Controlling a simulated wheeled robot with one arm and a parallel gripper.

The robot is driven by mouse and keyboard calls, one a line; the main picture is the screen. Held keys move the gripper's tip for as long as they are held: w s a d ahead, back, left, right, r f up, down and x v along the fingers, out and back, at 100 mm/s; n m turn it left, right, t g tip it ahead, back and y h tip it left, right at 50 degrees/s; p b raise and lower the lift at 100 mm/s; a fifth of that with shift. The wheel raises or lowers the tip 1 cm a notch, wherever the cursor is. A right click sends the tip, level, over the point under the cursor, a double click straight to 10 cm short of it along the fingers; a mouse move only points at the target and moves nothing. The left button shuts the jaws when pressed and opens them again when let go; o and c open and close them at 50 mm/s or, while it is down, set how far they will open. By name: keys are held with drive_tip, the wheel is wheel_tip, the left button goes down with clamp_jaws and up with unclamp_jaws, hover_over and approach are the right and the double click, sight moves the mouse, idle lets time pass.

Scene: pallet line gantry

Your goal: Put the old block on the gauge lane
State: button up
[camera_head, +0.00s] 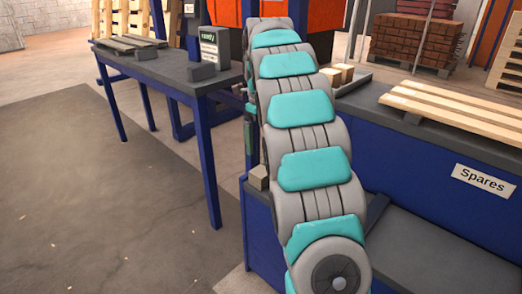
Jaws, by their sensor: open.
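No block is marked as old. A small beige-grey block (259,177) rests at the left edge of the blue bench, close beside my arm. Pale wooden blocks (344,72) sit together on a dark tray behind my arm, partly hidden by it. No surface carries a readable gauge lane label, so I cannot tell which one it is. My grey and teal arm fills the middle of the view. My gripper does not show clearly; the arm's far end is out of sight.
A dark-topped table (168,72) with blue legs stands at left, holding a small display unit (214,46) and a slatted pallet (127,43). The blue bench at right has a Spares sign (484,183) and a wooden pallet (455,105).

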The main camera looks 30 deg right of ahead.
drive_tip(key=shift+r, duration=0.2)
drive_tip(key=s+a+n+g, duration=0.1)
drive_tip(key=s+a+n, duration=0.5)
drive_tip(key=s+n, duration=0.3)
drive_tip(key=s+a+n, duration=0.6)
drive_tip(key=s+n, duration=0.2)
drive_tip(key=s, duration=0.3)
drive_tip(key=s+a+f+n, duration=0.2)
drive_tip(key=s+f+n, duration=0.2)
drive_tip(key=s+n, duration=0.3)
drive_tip(key=s+a+f+n, duration=0.3)
drive_tip(key=s+f+n, duration=0.2)
drive_tip(key=s, duration=0.9)
drive_tip(key=n, duration=0.3)
drive_tip(key=shift+a+g, duration=0.2)
drive_tip(key=shift+g, duration=0.2)
drive_tip(key=shift+d+f, duration=0.1)
